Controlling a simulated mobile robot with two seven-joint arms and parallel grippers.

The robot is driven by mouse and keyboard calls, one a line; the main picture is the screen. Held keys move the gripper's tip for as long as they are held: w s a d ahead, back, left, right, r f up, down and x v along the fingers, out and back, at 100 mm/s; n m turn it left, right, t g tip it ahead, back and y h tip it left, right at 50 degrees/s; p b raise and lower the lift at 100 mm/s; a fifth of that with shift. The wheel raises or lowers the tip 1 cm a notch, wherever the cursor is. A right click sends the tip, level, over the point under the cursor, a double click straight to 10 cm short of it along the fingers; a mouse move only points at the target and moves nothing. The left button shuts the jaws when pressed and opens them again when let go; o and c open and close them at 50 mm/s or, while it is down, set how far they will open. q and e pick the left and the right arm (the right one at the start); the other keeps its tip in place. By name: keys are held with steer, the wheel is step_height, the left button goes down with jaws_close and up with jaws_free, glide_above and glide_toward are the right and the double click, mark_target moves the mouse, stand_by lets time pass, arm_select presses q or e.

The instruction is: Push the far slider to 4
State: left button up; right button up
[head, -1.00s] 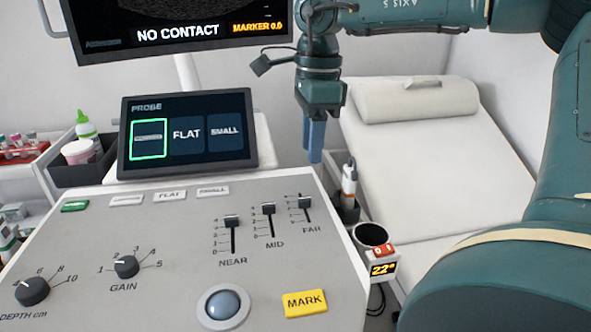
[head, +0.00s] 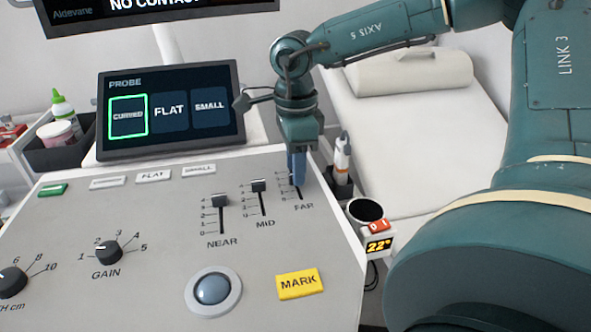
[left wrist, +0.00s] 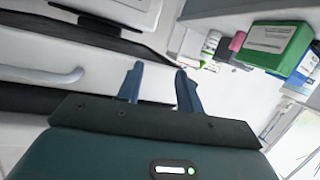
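The far slider's slot (head: 299,194) is on the grey console, above the FAR label, at the right end of the slider row. Its knob is mostly hidden behind my right gripper's blue fingers. My right gripper (head: 298,182) points down with its fingertips at the upper part of this slot. Its fingers look pressed together, with no gap visible. I cannot tell whether they touch the knob. My left gripper (left wrist: 160,70) shows only in the left wrist view, with its two fingers apart and nothing between them.
The mid slider (head: 259,186) and near slider (head: 219,200) stand to the left, both near the top of their slots. A probe screen (head: 170,110) is behind the console (head: 150,225). A holder cup (head: 365,211) and yellow MARK button (head: 300,284) are nearby.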

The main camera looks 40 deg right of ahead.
steer(key=shift+f, duration=0.6)
jaws_close()
